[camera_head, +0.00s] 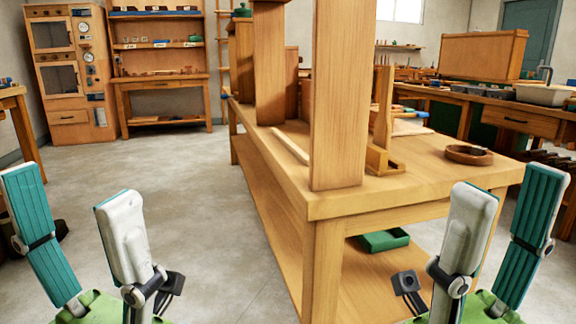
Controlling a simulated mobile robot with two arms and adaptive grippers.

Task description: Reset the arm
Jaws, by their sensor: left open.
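My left gripper (67,190) is at the lower left of the head view, over the grey floor. Its two fingers, one teal and one white, point up and stand apart with nothing between them. My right gripper (512,182) is at the lower right, in front of the right end of the wooden workbench (420,185). Its white and teal fingers also stand apart and hold nothing. Only the hands show at the bottom of the view; most of both arms is out of frame.
The workbench, with thick upright posts (338,90), fills the middle right. A brown round dish (468,154) lies on it, and a green tray (383,241) sits on its lower shelf. Shelving and a wooden cabinet (70,80) stand behind. Floor (180,190) left of the workbench is clear.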

